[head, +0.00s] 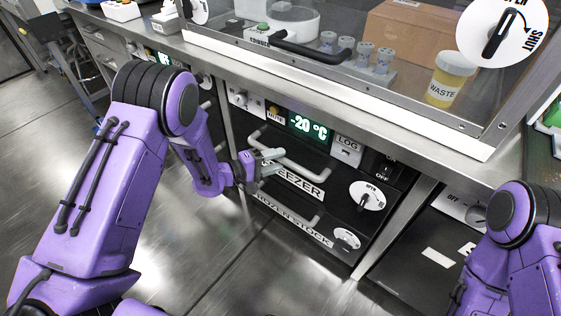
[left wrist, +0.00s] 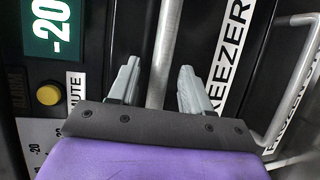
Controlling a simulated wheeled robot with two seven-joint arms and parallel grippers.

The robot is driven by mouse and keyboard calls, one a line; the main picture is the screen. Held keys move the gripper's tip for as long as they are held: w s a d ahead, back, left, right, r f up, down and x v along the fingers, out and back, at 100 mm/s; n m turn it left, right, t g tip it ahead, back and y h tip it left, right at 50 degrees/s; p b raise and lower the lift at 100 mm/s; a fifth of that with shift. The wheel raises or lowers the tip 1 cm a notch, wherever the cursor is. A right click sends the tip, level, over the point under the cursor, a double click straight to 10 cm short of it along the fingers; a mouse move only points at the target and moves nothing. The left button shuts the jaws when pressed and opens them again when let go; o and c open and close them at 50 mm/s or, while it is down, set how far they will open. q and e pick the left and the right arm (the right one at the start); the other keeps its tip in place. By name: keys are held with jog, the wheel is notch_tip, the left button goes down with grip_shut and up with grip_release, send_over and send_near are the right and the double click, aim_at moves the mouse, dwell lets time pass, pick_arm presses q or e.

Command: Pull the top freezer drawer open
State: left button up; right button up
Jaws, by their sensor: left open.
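The freezer (head: 330,155) is a black unit under the bench with a green "-20 °C" display. Its top drawer (head: 322,172) is labelled FREEZER and looks closed. The drawer's silver bar handle (head: 291,153) runs across its front. My left gripper (head: 270,160) is at the left part of this handle. In the left wrist view, the open grey fingers (left wrist: 160,88) stand on either side of the handle bar (left wrist: 165,50), with gaps visible. My right arm shows at the lower right of the head view, but its gripper is hidden or out of frame.
A lower drawer labelled FROZEN STOCK (head: 290,218) has its own handle. A round dial (head: 367,196) sits right of the top drawer. The steel bench edge (head: 400,140) overhangs above. Open floor (head: 200,265) lies in front.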

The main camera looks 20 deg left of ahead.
pick_arm(q)
jog(key=shift+x, duration=1.15)
jog(key=shift+a, duration=0.1)
grip_shut()
